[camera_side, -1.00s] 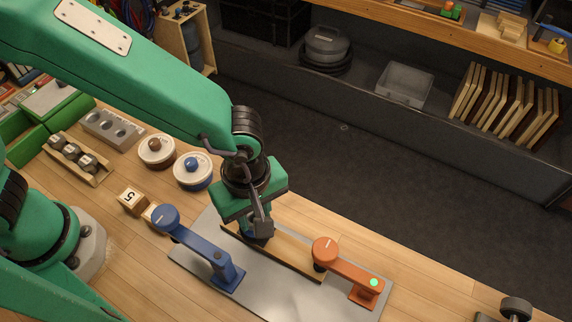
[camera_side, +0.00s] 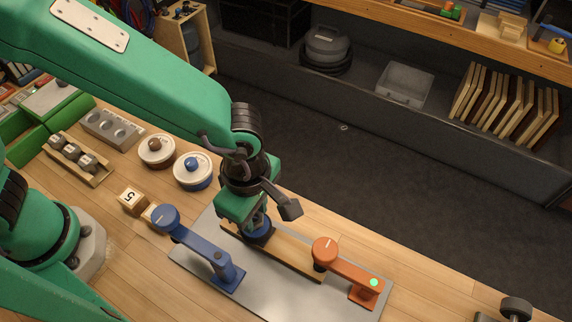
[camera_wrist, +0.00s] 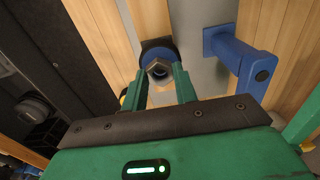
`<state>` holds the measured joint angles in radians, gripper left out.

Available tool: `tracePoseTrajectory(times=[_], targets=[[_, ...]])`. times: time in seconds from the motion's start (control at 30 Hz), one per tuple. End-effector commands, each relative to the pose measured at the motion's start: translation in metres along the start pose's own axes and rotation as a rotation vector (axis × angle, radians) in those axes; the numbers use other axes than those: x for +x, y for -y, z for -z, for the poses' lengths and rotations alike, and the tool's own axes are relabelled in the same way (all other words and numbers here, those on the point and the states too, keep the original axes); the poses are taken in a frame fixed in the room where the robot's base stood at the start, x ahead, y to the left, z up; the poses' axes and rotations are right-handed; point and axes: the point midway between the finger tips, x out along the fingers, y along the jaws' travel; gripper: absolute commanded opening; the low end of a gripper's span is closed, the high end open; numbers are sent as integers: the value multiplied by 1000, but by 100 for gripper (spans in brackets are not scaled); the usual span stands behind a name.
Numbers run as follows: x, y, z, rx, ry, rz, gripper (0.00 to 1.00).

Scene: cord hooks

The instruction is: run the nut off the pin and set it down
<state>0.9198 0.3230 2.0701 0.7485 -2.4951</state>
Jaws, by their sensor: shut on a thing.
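My gripper (camera_side: 257,226) points down over the wooden strip on the grey plate. In the wrist view its two green fingers (camera_wrist: 160,84) stand on either side of a grey metal nut (camera_wrist: 160,76) and are shut on it. The nut sits at a round dark and blue fitting (camera_wrist: 156,47). The pin's end seems to show in the nut's middle, but I cannot tell how far the nut is along the thread. In the side view the fingers hide the nut, and part of the blue fitting (camera_side: 261,231) shows beneath them.
A blue hook arm (camera_side: 202,246) stands left of my gripper and an orange one (camera_side: 346,271) with a green light stands right, on the grey plate (camera_side: 345,308). Lidded pots (camera_side: 193,170), a numbered block (camera_side: 132,200) and a nut rack (camera_side: 77,158) are farther left.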

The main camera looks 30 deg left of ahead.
Motion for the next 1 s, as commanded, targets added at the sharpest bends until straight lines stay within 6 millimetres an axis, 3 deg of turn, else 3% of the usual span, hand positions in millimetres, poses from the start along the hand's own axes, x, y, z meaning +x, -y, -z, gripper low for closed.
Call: tracePoseTrajectory(times=[1.0], targets=[[-30,0,0,2,1,-1,2]])
